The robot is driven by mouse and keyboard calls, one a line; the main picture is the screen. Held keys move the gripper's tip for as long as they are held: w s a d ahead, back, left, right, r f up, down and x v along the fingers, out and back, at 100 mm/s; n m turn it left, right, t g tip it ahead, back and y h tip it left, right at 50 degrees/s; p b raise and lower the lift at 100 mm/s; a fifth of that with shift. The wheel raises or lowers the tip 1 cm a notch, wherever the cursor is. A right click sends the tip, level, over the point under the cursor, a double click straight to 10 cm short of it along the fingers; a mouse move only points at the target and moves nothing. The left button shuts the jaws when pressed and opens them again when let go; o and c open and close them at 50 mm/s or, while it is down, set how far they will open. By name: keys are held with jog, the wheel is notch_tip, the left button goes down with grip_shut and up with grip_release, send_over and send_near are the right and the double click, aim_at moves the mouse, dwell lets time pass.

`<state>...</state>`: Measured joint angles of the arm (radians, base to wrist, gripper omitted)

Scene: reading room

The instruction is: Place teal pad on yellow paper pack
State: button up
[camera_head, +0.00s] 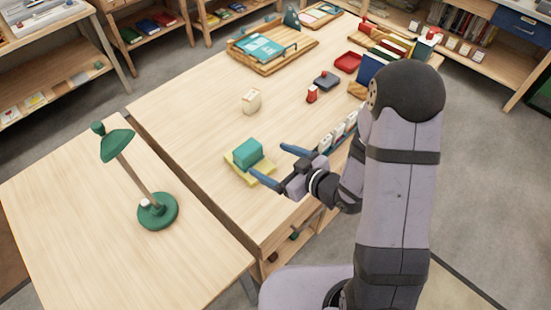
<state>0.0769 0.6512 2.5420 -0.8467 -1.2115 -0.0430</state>
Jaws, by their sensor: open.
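The teal pad (247,151) is a small block and appears to rest on the flat yellow paper pack (262,167), near the front of the long wooden table. Yellow edges show around the pad's base. My gripper (276,165) is open, with its two blue-grey fingers spread just right of the pad and pack. No contact with the pad is visible. The finger nearer the viewer overlaps the pack's front right edge in the picture, and I cannot tell whether they touch.
A cream rounded object (251,102) and a red bottle-like object (312,94) stand farther back. A wooden tray (270,68) with teal items lies at the back. A green lamp (158,210) stands on the adjoining left table. Books and card holders line the right side, partly behind my arm.

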jog(key=s+d+f+m+g+h, duration=0.1)
jog(key=d+m+g+h, duration=0.1)
jog(key=d+h, duration=0.4)
jog(key=s+d+f+m+g+h, duration=0.1)
jog(key=s+d+m+g+h, duration=0.15)
jog(key=d, duration=0.65)
jog(key=s+r+m+g, duration=0.2)
jog(key=s, duration=0.4)
jog(key=s+r+m+g+h, duration=0.1)
jog(key=s+r+m+g, duration=0.1)
jog(key=s, duration=0.5)
jog(key=shift+s+a+r+g, duration=0.25)
jog(key=shift+r+g, duration=0.15)
jog(key=shift+g, duration=0.15)
